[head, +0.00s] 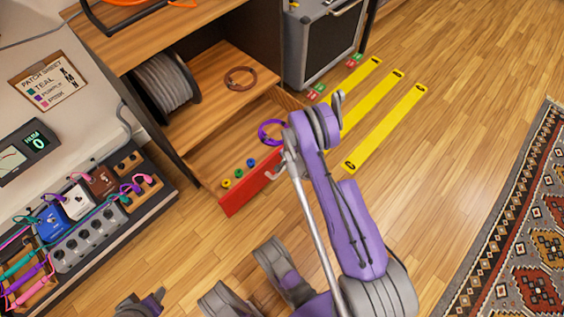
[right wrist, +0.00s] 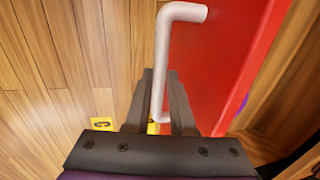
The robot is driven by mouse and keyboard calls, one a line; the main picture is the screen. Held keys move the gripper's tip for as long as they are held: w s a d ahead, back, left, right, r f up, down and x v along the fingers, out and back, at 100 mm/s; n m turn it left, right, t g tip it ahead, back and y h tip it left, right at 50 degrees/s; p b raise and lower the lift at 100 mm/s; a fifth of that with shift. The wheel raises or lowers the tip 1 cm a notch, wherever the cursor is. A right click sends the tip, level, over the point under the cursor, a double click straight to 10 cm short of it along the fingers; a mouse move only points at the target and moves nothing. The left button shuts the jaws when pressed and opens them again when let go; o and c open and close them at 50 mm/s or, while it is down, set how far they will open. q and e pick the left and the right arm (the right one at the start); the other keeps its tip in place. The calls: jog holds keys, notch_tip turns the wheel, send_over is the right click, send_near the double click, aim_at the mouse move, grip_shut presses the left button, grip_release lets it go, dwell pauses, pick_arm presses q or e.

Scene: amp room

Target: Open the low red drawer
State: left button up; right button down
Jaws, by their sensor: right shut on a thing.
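The low red drawer (head: 245,192) stands pulled out from the bottom of the wooden cabinet, its inside showing from above. In it are several small coloured rings and a purple coil (head: 270,132). In the right wrist view the red drawer front (right wrist: 220,60) fills the right side. My right gripper (right wrist: 160,76) is shut on the pale bar handle (right wrist: 181,12) of the drawer. In the head view my right gripper (head: 285,168) is at the drawer front, partly hidden by my arm. My left gripper (head: 141,303) shows only partly at the bottom edge; its jaws are unclear.
Yellow strips (head: 386,125) lie on the wood floor right of the drawer. An amplifier (head: 328,47) stands behind them. A pedalboard (head: 75,222) is at left and a patterned rug (head: 520,240) at right. Floor in front of the drawer is clear.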

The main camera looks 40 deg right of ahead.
pick_arm(q)
jog(key=shift+s, duration=0.35)
pick_arm(e)
jog(key=shift+s+d, duration=0.1)
jog(key=shift+s, duration=0.6)
jog(key=c, duration=0.8)
grip_release()
jog(key=shift+o, duration=0.2)
jog(key=shift+r, duration=0.1)
pick_arm(q)
jog(key=p+v, duration=0.2)
jog(key=shift+w+r+p, duration=0.15)
jog(key=shift+r+p, duration=0.1)
jog(key=shift+p, duration=0.1)
pick_arm(e)
notch_tip(320, 180, up, 10)
jog(key=s, duration=0.2)
jog(key=shift+r, duration=0.25)
